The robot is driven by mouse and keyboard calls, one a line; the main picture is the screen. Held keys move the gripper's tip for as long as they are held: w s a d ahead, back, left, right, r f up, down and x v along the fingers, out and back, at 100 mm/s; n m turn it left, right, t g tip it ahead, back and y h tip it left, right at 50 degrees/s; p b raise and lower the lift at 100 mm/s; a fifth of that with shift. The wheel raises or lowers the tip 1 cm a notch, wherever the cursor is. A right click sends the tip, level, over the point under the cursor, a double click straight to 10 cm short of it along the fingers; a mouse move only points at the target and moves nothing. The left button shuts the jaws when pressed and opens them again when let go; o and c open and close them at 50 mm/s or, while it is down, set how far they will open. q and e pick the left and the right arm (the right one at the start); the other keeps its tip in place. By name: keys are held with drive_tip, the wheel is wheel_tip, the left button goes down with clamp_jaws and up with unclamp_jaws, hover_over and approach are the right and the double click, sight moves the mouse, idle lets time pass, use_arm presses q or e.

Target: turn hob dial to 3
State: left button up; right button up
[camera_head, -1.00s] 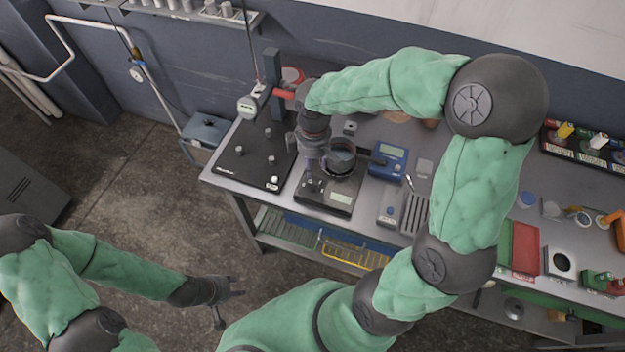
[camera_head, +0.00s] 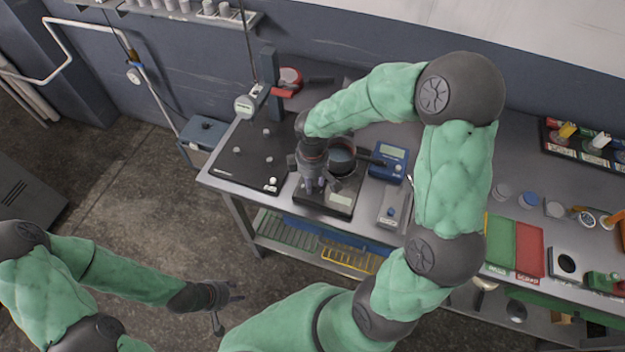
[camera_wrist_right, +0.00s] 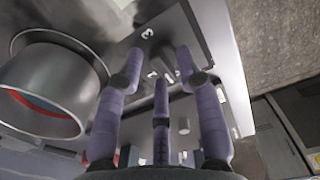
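The dark hob (camera_head: 328,202) stands near the front edge of the bench, with a dark pan (camera_head: 343,158) on its rear part. My right gripper (camera_head: 320,187) points down over the hob's front left part, just left of the pan. In the wrist view its purple fingers (camera_wrist_right: 160,68) are spread apart over the numbered dial face (camera_wrist_right: 153,45), where a 3 is readable. The dial is largely hidden by the fingers, so its setting and any contact cannot be told. My left gripper (camera_head: 232,297) is spread open and empty, over the floor away from the bench.
A black board (camera_head: 240,165) with small white pegs and a gauge stand (camera_head: 270,85) are left of the hob. A blue scale (camera_head: 390,160) and a grey box with a knob (camera_head: 393,208) are at its right. The pan (camera_wrist_right: 50,90) is close beside the fingers.

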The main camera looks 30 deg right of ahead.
clamp_jaws()
